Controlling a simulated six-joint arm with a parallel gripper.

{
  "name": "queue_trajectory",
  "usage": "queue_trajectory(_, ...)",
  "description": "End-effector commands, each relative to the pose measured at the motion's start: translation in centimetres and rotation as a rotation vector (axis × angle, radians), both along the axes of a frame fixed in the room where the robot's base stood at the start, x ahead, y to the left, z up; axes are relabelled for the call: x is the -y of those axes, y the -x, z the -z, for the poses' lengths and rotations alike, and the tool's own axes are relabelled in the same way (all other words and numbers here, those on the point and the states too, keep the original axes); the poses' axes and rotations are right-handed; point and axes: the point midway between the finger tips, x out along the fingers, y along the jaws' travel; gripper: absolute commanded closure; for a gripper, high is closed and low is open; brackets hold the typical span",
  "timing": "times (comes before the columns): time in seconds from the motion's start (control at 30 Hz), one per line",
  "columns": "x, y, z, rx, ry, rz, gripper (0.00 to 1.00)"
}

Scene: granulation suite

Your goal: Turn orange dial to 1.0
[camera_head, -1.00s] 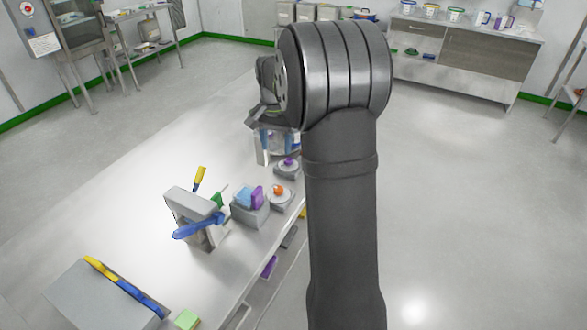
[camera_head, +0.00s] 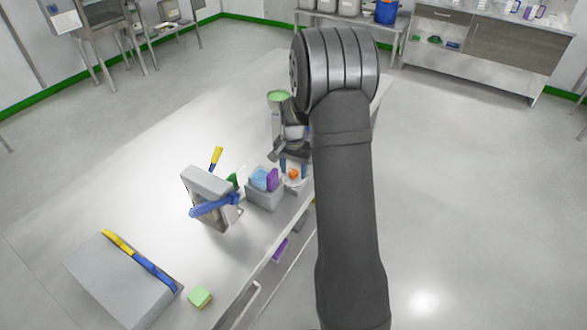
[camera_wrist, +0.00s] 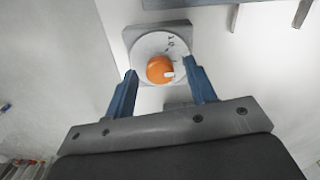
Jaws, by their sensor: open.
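The orange dial (camera_wrist: 160,70) sits on a round white scale plate (camera_wrist: 143,44) with a grey square base (camera_wrist: 131,33). It has a small white pointer mark towards its right side in the wrist view; the scale digits there are too small to read surely. In the head view the orange dial (camera_head: 293,174) is near the table's right edge. My gripper (camera_wrist: 164,66) is open, its two blue fingers either side of the dial, with gaps visible. Whether the fingertips are at the dial's height cannot be told. In the head view my gripper (camera_head: 294,160) is just above the dial.
A grey box (camera_head: 265,197) with blue and purple items stands beside the dial. A grey stand (camera_head: 205,190) with blue, green and yellow handled tools is left of it. A green-topped container (camera_head: 278,97) stands behind my gripper.

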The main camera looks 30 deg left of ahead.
Motion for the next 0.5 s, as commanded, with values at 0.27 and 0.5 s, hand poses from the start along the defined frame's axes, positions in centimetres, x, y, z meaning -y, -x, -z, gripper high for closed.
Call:
queue_trajectory(0.27, 0.00, 0.00, 0.05, 0.000, 0.000, 0.000, 0.57)
queue_trajectory(0.5, -0.01, 0.00, 0.02, 0.000, 0.000, 0.000, 0.94)
